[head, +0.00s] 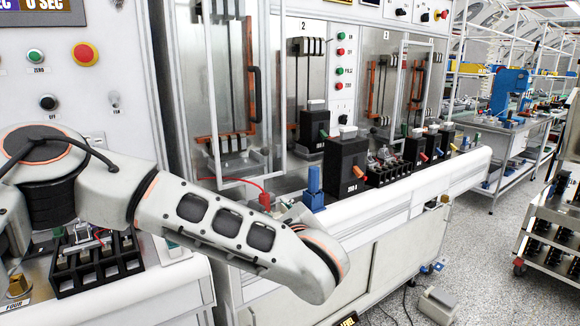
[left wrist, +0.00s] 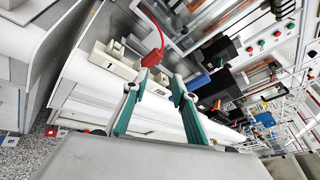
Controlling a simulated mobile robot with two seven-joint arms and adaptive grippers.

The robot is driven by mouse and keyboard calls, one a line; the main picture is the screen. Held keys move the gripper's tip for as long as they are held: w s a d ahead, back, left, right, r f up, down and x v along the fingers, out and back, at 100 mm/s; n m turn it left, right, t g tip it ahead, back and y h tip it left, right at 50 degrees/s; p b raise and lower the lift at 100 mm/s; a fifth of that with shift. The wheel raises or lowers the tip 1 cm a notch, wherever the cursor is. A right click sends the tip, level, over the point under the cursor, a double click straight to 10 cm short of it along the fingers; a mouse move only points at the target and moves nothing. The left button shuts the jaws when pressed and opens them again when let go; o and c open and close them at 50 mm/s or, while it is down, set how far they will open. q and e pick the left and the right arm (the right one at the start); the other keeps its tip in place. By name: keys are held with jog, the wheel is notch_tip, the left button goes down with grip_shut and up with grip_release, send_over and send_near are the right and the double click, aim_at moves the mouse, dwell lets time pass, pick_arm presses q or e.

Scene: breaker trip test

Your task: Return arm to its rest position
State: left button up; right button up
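My left arm (head: 215,222) reaches in from the left across the front of the test bench, its links filling the lower left of the head view. Its gripper is mostly hidden behind the last visible link there. In the left wrist view my left gripper (left wrist: 155,88) shows two green fingers with grey tips spread apart and nothing between them. Beyond the tips lies a red plug-like piece (left wrist: 152,59) with a red cable, close to the fingers in the picture. The red cable (head: 240,182) also shows in the head view. My right gripper is in neither view.
Black breakers (head: 345,165) and a blue piece (head: 315,188) stand on the bench's white ledge (head: 400,205). Another breaker block (head: 97,268) sits below my arm at left. A cart (head: 552,225) stands at far right. The grey floor (head: 480,260) between is largely clear.

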pick_arm(q)
jog(key=s+d+f+n+g+h+p, duration=0.2)
jog(key=s+d+f+n+g+h, duration=0.9)
jog(key=s+d+f, duration=1)
jog(key=a+f+n+t+p, duration=0.1)
jog(key=a+f+n+t, duration=0.3)
jog(key=a, duration=0.5)
jog(key=a+f+n+t+p, duration=0.1)
jog(key=a+f+n+t, duration=0.15)
jog(key=a+f, duration=0.5)
jog(key=s+a+f+n+y, duration=0.1)
jog(key=s+a+f, duration=0.2)
jog(key=a, duration=0.4)
jog(key=s+a+f+n+y, duration=0.2)
jog(key=s+a+f, duration=0.2)
jog(key=s+a, duration=0.2)
jog(key=s+a+f+n+y, duration=0.1)
jog(key=s+a+f+y, duration=0.1)
jog(key=a, duration=0.7)
jog(key=shift+s+f, duration=0.9)
jog(key=shift+s, duration=0.3)
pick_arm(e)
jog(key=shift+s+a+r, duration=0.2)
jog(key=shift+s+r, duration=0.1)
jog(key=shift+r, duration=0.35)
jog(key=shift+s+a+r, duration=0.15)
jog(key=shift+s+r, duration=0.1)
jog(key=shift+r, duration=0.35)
